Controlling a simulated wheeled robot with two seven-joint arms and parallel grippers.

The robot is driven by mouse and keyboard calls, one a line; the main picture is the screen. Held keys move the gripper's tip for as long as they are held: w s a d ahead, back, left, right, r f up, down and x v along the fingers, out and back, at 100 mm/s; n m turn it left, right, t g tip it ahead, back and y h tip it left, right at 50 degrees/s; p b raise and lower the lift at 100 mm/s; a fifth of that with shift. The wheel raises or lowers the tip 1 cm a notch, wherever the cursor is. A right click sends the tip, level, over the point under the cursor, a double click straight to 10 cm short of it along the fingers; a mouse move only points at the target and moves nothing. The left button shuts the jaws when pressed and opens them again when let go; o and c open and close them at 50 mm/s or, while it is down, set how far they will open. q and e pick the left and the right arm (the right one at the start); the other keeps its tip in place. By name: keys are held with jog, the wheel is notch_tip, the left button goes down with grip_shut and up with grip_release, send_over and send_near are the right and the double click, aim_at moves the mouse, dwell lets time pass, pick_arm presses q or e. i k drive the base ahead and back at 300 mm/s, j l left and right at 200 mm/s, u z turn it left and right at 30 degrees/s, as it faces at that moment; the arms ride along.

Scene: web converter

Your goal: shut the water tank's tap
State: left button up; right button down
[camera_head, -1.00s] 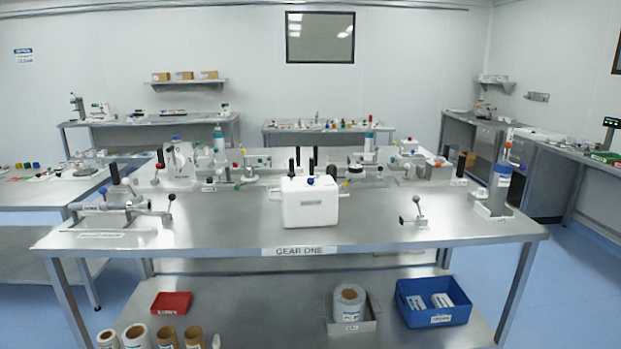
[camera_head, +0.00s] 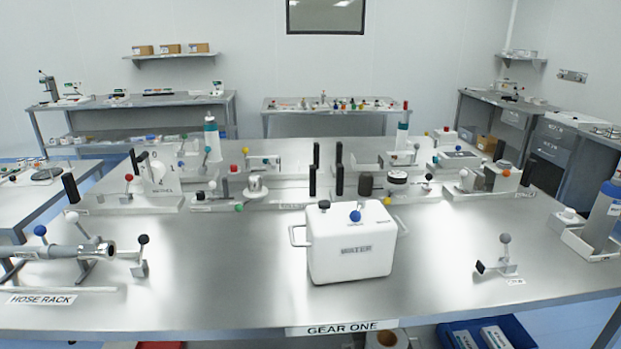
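The water tank (camera_head: 350,249) is a white box with a dark label on its front and a handle on each side. It stands near the front middle of the steel table. A blue ball knob (camera_head: 355,215) sits on its top, and a dark knob (camera_head: 324,205) is on the top to the left of it. I cannot tell from here which knob belongs to the tap, or whether the tap is open. Neither of my grippers shows in the head view.
The steel table (camera_head: 220,285) has clear room on both sides of the tank. A hose rack (camera_head: 60,255) is at the left, a small lever stand (camera_head: 500,262) at the right. Several black posts and fixtures, such as a dial block (camera_head: 160,170), stand behind the tank.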

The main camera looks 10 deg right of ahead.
aim_at(355, 216)
jog(key=i+j, duration=0.1)
jog(key=i, duration=0.35)
jog(key=i+j, duration=0.1)
jog(key=i, duration=0.35)
